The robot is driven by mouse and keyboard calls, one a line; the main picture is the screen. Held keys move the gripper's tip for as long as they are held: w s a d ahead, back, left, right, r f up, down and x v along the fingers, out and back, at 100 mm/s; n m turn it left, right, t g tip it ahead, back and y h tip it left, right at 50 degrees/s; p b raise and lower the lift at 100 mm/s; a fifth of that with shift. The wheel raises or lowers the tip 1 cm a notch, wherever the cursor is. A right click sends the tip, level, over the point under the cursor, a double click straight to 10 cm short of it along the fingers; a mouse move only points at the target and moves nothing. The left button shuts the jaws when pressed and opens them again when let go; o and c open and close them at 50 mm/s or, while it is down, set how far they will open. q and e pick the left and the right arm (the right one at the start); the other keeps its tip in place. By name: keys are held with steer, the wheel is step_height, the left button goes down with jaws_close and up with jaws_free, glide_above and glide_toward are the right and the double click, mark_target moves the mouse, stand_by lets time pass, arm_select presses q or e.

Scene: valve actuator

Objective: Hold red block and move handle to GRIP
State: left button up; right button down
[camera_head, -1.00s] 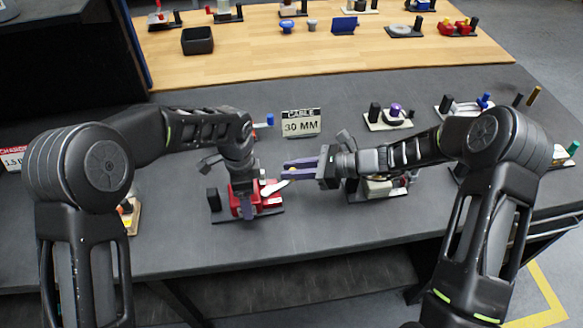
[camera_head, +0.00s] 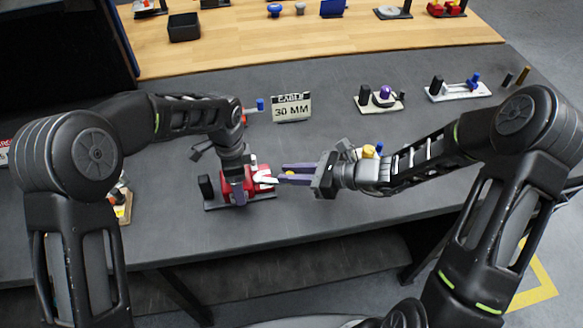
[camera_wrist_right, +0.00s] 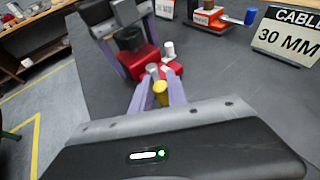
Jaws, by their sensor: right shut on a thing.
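The red block (camera_head: 262,171) sits on a dark base (camera_head: 212,205) near the table's front edge. A white handle (camera_head: 266,180) sticks out to the right of the block. My right gripper (camera_head: 282,174) points left, its purple fingers shut on the handle's yellow knob (camera_wrist_right: 160,90). The block's middle is partly hidden by the left gripper.
A "CABLE 30 MM" sign (camera_head: 292,107) stands behind on the grey table (camera_head: 330,225). Fixtures with a purple knob (camera_head: 384,91) and a blue knob (camera_head: 473,81) stand at the back right. Another fixture with a yellow part (camera_head: 369,151) is mostly behind my right forearm.

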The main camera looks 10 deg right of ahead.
arm_select(q)
steer(key=shift+s+f, duration=0.1)
steer(key=shift+f, duration=0.1)
arm_select(e)
steer(key=shift+s+a, duration=0.35)
steer(key=shift+s, duration=0.05)
arm_select(q)
steer(key=shift+a, duration=0.1)
arm_select(e)
steer(key=c, duration=1.3)
jaws_free()
steer(key=shift+w, duration=0.1)
steer(key=shift+d, duration=0.15)
steer(key=shift+s+d+r, duration=0.2)
steer(key=shift+s+d, duration=0.05)
steer(key=shift+d, duration=0.3)
steer(key=v, duration=1)
steer(key=shift+s+d+r, duration=0.15)
steer(key=shift+s+d, duration=0.1)
